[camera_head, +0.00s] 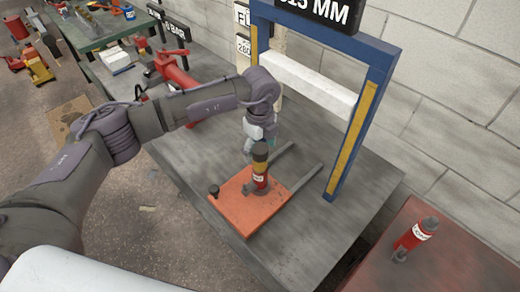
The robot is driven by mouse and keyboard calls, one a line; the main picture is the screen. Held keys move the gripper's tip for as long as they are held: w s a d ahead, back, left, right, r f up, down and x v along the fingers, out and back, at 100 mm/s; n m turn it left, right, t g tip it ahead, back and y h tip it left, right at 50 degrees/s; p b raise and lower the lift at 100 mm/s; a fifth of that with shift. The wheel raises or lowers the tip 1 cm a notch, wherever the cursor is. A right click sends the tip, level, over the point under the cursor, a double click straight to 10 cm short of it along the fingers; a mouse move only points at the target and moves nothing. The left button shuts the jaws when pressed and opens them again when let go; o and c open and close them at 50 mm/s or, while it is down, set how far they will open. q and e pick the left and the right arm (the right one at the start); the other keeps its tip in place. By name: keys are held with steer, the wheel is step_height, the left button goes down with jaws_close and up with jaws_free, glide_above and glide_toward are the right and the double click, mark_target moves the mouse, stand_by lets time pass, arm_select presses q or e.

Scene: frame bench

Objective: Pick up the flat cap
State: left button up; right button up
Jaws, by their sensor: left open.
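My left gripper (258,145) reaches in from the left and points down, open, just above and behind a small red bottle jack (260,182). The jack stands upright on an orange plate (243,222) and has a dark cylindrical top. A small black piece (214,190) stands at the plate's left corner. I cannot tell for certain which of these dark parts is the flat cap. The fingertips are partly hidden behind the jack's top, and I cannot tell whether they touch it. My right gripper is out of view.
A blue frame (374,80) with a white crossbar (309,82) stands behind the plate on the grey bench (210,150). A larger red tool (176,75) lies at back left.

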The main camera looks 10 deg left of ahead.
arm_select(q)
steer(key=c, duration=1.3)
steer(key=shift+r, duration=0.1)
steer(key=shift+c, duration=0.2)
